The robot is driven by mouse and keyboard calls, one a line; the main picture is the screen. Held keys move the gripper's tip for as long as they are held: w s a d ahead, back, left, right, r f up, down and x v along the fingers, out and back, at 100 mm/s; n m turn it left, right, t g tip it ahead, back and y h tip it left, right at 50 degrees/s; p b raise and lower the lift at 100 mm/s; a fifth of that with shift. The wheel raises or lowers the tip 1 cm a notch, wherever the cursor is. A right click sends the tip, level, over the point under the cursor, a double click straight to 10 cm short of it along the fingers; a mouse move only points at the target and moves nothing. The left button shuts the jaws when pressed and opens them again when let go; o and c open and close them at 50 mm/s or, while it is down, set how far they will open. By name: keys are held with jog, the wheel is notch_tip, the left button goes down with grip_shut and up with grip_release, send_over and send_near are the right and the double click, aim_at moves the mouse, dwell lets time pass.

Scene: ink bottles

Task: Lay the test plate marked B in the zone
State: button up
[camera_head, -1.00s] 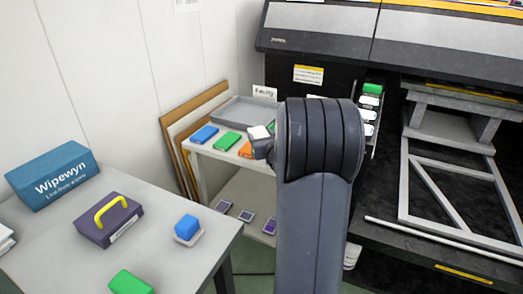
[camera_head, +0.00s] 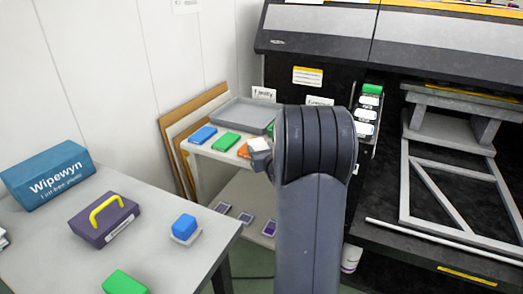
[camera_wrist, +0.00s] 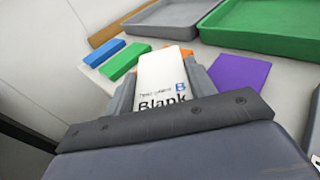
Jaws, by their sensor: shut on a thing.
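A white plate (camera_wrist: 164,68) printed "Blank" with a blue B is held between the two fingers of my gripper (camera_wrist: 158,90) in the wrist view. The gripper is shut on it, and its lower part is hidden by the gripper. In the head view the white plate (camera_head: 259,146) shows left of my arm, at the right side of the shelf; the fingers are mostly hidden there. I cannot tell whether the plate touches the surface. No marked zone can be made out with certainty.
Blue (camera_wrist: 104,52), green (camera_wrist: 124,61) and purple (camera_wrist: 238,73) plates lie around the held one; an orange one is partly covered. A grey tray (camera_wrist: 166,30) and a green tray (camera_wrist: 225,42) stand behind. A table (camera_head: 200,262) with a Wipewyn box (camera_head: 47,176) is at left.

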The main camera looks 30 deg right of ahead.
jog(key=o, duration=1)
jog(key=shift+f, duration=0.1)
